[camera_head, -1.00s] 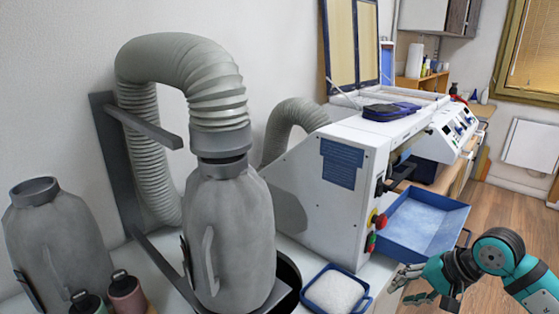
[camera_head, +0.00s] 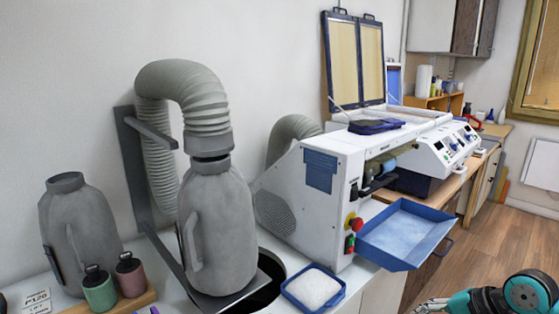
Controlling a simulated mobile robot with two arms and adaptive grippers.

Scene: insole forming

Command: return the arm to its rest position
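One of my arms (camera_head: 490,298), teal and black, shows at the bottom right corner in the head view. It is low over the floor, to the right of and below the open blue drawer tray. Its fingers are cut off or hidden at the bottom edge, so I cannot tell whether its gripper is open or shut. My other arm does not show.
A white machine (camera_head: 300,205) stands on the bench with its blue drawer (camera_head: 405,236) out. A grey jug (camera_head: 218,225) stands under a ribbed hose (camera_head: 190,90). A blue-rimmed tray of white granules (camera_head: 313,289) is near the bench edge. The wooden floor (camera_head: 490,235) is clear.

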